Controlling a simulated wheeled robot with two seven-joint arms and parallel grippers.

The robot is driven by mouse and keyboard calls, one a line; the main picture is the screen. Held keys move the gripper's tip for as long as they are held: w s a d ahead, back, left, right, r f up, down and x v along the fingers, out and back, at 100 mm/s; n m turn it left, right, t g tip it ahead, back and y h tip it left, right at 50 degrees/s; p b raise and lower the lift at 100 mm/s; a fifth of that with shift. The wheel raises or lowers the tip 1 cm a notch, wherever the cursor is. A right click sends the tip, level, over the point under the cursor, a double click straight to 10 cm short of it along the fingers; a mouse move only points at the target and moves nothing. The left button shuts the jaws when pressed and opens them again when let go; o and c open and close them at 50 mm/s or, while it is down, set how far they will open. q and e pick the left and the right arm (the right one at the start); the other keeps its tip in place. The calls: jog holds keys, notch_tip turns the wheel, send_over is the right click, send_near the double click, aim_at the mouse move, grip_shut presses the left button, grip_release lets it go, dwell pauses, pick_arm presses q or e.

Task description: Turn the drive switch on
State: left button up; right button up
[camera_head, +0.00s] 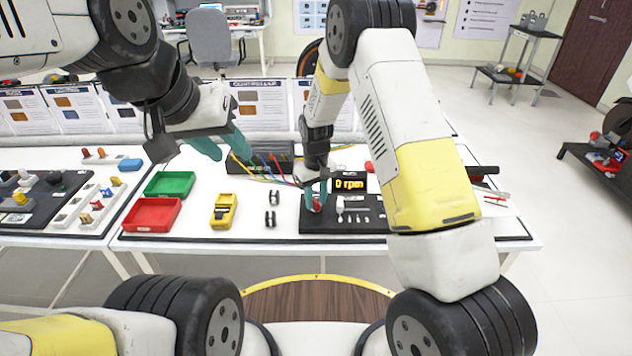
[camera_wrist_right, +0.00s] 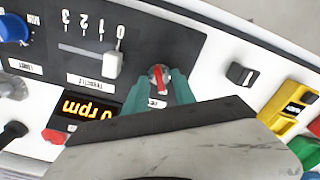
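The drive switch is a small red rotary knob (camera_wrist_right: 160,77) on a round light base on the dark panel (camera_wrist_right: 185,42). In the head view the knob (camera_head: 317,206) shows small beneath my right gripper (camera_head: 316,192). In the right wrist view, my right gripper's (camera_wrist_right: 160,88) teal fingers stand either side of the knob, with visible gaps to it; a label lies between them. The display (camera_head: 350,184) reads "0 rpm". My left gripper (camera_head: 221,145) is open and empty, above the back of the table, left of the panel.
The throttle slider (camera_wrist_right: 113,65) sits at the 0 end, close to my right gripper. A black block (camera_wrist_right: 242,74), yellow meter (camera_head: 223,211), green tray (camera_head: 169,184) and red tray (camera_head: 152,214) lie left of the panel in the head view. Coloured wires (camera_head: 265,165) run behind.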

jog(key=shift+f, duration=0.1)
grip_shut()
jog(key=shift+m, duration=0.3)
jog(key=m, duration=0.5)
jog(key=shift+m, duration=0.3)
jog(key=m, duration=0.5)
jog(key=shift+m, duration=0.3)
dwell(0.4)
grip_release()
